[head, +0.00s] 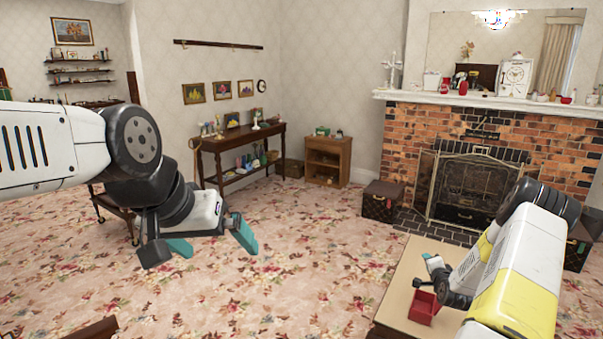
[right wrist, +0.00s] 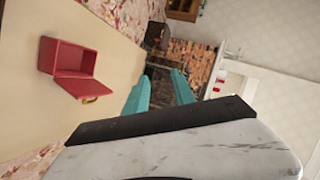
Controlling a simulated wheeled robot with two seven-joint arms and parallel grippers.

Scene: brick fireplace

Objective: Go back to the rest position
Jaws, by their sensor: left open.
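My left gripper (head: 213,243) is open and empty. It hangs in the air over the carpet at the left of the head view, its two teal fingers apart. My right gripper (right wrist: 160,88) shows in the right wrist view with its teal fingers apart and nothing between them. In the head view it is partly hidden by my right arm, above the light table (head: 408,278). A small red box (head: 423,308) with its lid open stands on that table, close to the right gripper but apart from it in the right wrist view (right wrist: 72,62).
A brick fireplace (head: 400,150) with a crowded mantel stands at the back right. A dark trunk (head: 383,203), a small wooden cabinet (head: 328,160) and a dark side table (head: 230,145) line the wall. The flowered carpet (head: 290,260) in the middle is clear.

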